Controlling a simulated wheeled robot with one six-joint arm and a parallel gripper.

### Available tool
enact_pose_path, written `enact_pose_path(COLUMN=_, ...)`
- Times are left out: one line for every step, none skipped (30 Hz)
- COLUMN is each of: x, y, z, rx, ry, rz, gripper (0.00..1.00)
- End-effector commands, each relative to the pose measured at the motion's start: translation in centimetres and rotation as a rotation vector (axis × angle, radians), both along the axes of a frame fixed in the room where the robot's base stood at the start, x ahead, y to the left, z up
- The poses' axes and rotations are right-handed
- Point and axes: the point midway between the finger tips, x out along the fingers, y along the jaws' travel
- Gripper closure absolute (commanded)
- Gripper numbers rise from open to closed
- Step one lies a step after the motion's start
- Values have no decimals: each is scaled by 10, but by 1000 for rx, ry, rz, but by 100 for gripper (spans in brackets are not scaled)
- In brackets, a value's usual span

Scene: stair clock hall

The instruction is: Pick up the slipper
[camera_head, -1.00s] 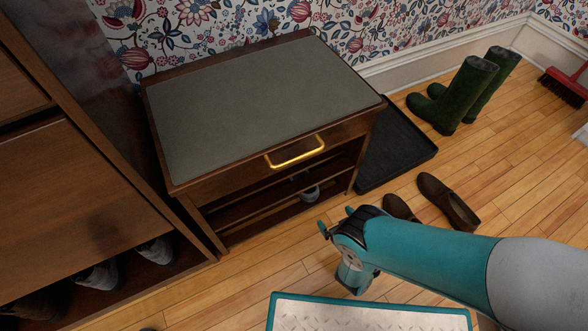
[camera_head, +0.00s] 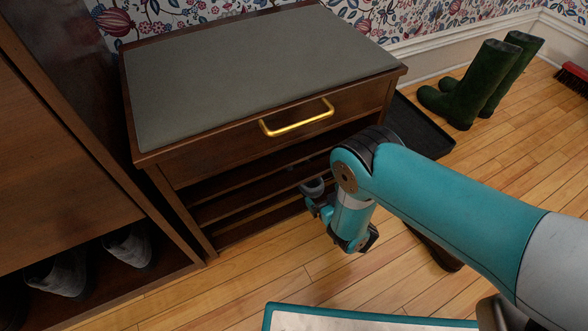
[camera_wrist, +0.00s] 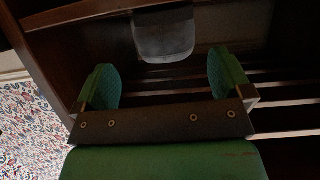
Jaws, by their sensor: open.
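The slipper (camera_head: 313,187) is a small grey shape in the lower open shelves of the wooden bench (camera_head: 240,150), partly hidden. In the wrist view the slipper (camera_wrist: 163,38) lies ahead at the top middle, with its pale rounded end toward me and its far part in shadow. My gripper (camera_head: 319,208) is at the bench's open front, close to the slipper. In the wrist view my gripper (camera_wrist: 163,75) is open, with its two green fingers wide apart and nothing between them. The slipper appears just beyond the fingertips; contact cannot be seen.
Slatted shelves (camera_wrist: 180,98) lie around the fingers. A gold handle (camera_head: 297,118) juts from the bench's drawer above. A cabinet with grey shoes (camera_head: 128,247) stands at left. A black tray (camera_head: 420,130) and green boots (camera_head: 480,85) are at right. Wood floor lies in front.

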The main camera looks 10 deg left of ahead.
Motion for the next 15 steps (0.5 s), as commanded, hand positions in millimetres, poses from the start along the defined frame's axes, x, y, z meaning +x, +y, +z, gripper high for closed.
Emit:
enact_pose_path(x=1, y=1, z=-2, rx=3, ry=-1, rz=-1, gripper=3)
enact_pose_path(x=2, y=1, z=-1, rx=3, ry=-1, rz=-1, gripper=3)
enact_pose_path(x=2, y=1, z=-1, rx=2, ry=0, rz=-1, gripper=3)
enact_pose_path(x=2, y=1, z=-2, rx=1, ry=0, rz=0, gripper=3)
enact_pose_path(x=3, y=2, z=-3, rx=1, ry=-1, rz=-1, gripper=3)
enact_pose_path(x=4, y=3, z=-5, rx=3, ry=0, rz=-2, gripper=3)
enact_pose_path(x=6, y=4, z=-6, rx=2, ry=-1, rz=-1, gripper=3)
enact_pose_path(x=7, y=5, z=-8, rx=3, ry=0, rz=-2, gripper=3)
enact_pose_path(x=10, y=7, z=-10, rx=4, ry=-1, rz=-2, gripper=3)
enact_pose_path(x=11, y=8, z=-12, rx=3, ry=-1, rz=-3, gripper=3)
enact_pose_path(x=13, y=9, z=-13, rx=4, ry=-2, rz=-3, gripper=3)
enact_pose_path(x=15, y=11, z=-14, rx=4, ry=-2, rz=-3, gripper=3)
enact_pose_path(x=18, y=13, z=-16, rx=5, ry=-3, rz=-4, gripper=3)
enact_pose_path(x=20, y=14, z=-17, rx=5, ry=-2, rz=-5, gripper=3)
enact_pose_path(x=22, y=16, z=-18, rx=5, ry=-2, rz=-5, gripper=3)
